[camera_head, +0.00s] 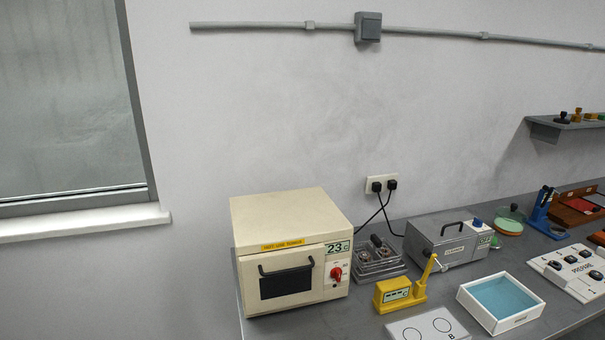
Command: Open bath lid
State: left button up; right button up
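A grey metal box (447,240), which looks like the bath, stands on the bench right of centre. The lid appears shut, and the inside is hidden. A label and a small green display show on its front. Neither of my grippers is in view.
A cream oven (292,252) stands at the bench's left end. Cables run to a wall socket (382,185).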

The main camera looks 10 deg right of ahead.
aim_at(437, 229)
jog(key=l+z, duration=0.15)
jog(key=l, duration=1.2)
